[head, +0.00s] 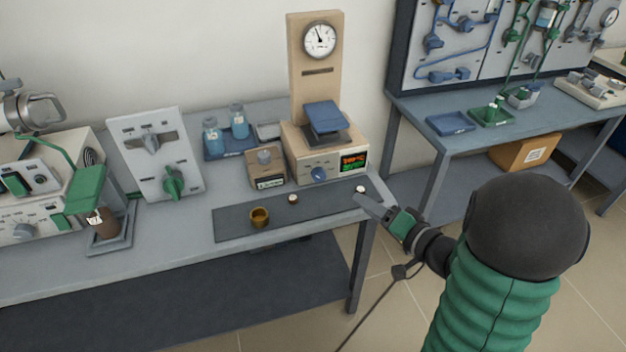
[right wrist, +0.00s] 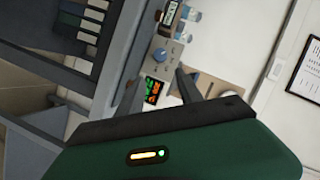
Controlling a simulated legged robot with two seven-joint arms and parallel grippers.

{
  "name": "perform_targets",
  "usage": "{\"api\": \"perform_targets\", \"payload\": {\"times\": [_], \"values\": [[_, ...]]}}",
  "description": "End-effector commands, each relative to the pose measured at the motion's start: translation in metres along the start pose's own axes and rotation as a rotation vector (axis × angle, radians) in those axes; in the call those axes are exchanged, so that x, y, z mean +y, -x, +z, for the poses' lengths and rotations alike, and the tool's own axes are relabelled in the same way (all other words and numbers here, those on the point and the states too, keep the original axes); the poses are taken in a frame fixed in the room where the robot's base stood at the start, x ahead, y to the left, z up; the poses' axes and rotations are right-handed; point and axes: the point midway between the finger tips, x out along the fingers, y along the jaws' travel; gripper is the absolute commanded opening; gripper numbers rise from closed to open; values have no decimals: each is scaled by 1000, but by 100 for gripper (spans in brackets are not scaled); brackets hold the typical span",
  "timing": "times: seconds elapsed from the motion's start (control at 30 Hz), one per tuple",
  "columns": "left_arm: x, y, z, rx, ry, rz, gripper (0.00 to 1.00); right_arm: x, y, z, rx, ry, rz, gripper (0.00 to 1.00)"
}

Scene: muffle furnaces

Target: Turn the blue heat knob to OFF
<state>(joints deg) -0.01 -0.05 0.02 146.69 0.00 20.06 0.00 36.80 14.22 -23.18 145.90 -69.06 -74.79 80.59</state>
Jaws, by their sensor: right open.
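The blue heat knob (head: 319,174) is on the front of a beige device (head: 297,165), left of a lit display (head: 354,160) with orange and green text. In the right wrist view the knob (right wrist: 160,55) shows beyond my fingers, with the display (right wrist: 152,92) beside it. I cannot read the knob's setting. My right gripper (head: 372,206) is near the table's front right corner, to the right of and below the knob, apart from it. In the right wrist view its fingers (right wrist: 160,93) are spread and empty. My left gripper is not in view.
A dark mat (head: 240,222) on the bench holds a brass cup (head: 260,217) and small white-topped pieces (head: 292,198). A small box (head: 265,167) stands left of the device. A panel with a green knob (head: 173,181) is further left. Another bench (head: 450,140) stands behind right.

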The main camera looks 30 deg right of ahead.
Motion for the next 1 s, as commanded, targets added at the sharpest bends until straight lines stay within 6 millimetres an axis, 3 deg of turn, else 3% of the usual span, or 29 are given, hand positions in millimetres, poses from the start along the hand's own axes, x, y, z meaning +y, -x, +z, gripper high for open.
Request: {"api": "perform_targets", "payload": {"times": [0.07, 0.13, 0.4, 0.6, 0.73, 1.0], "values": [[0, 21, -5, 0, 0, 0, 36, -7, -13, -2, -9, -4, 4, 43], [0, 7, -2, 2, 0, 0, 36, 2, -34, 4, -8, 4, 1, 43], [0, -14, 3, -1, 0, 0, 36, 2, -106, 5, -5, 5, 0, 43], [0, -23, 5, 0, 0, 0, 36, 2, -145, 3, -4, 4, 2, 43], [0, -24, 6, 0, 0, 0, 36, 0, -156, 2, -3, 4, 2, 43], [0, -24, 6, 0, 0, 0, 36, 0, -158, 1, -2, 3, 3, 42]]}}
